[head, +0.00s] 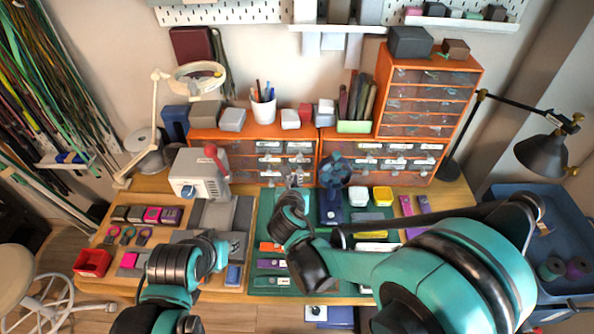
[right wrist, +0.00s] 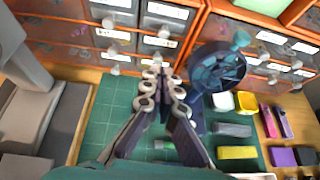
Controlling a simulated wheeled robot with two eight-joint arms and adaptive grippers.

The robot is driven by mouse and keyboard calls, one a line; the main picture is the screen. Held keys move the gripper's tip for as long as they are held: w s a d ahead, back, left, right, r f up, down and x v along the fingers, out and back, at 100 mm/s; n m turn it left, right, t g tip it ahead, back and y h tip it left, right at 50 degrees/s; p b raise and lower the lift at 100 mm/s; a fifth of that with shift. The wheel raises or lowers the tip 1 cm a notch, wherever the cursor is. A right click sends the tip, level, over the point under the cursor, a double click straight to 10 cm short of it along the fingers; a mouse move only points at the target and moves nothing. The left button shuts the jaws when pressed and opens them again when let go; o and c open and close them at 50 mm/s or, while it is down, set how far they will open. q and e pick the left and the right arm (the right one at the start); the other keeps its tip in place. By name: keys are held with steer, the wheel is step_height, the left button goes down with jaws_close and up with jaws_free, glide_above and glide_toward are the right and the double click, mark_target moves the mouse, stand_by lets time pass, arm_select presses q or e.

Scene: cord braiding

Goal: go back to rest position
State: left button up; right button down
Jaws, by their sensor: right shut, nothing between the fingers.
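My right gripper (head: 294,178) reaches over the green cutting mat (head: 264,222), close to the orange drawer units. In the right wrist view its two fingers (right wrist: 164,86) are together, with nothing between them. A dark blue round braiding disc on a stand (head: 335,172) stands just to the right of the gripper, apart from it; it also shows in the right wrist view (right wrist: 216,68). My left arm (head: 178,262) is low over the front left of the table. Its fingers cannot be made out.
Orange drawer units (head: 318,140) line the back of the table. A grey machine with a red knob (head: 198,178) stands to the left. A red bin (head: 92,262) is at the front left, and a blue tub (head: 510,205) is at the right.

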steer(key=s+d+r+m+g+h, duration=0.1)
steer(key=s+d+r+m+g, duration=0.1)
steer(key=s+d+m, duration=0.45)
steer(key=s+d+r+m+g, duration=0.1)
steer(key=s+d+r+m, duration=0.15)
steer(key=d+m, duration=0.7)
steer(key=s+d+m+g+y, duration=0.1)
steer(key=s+d+m+g, duration=0.1)
steer(key=s+m, duration=1.1)
steer(key=shift+d+f+m+y, duration=0.3)
steer(key=shift+d+f+m, duration=0.25)
steer(key=shift+m, duration=2.55)
steer(key=shift+r, duration=0.1)
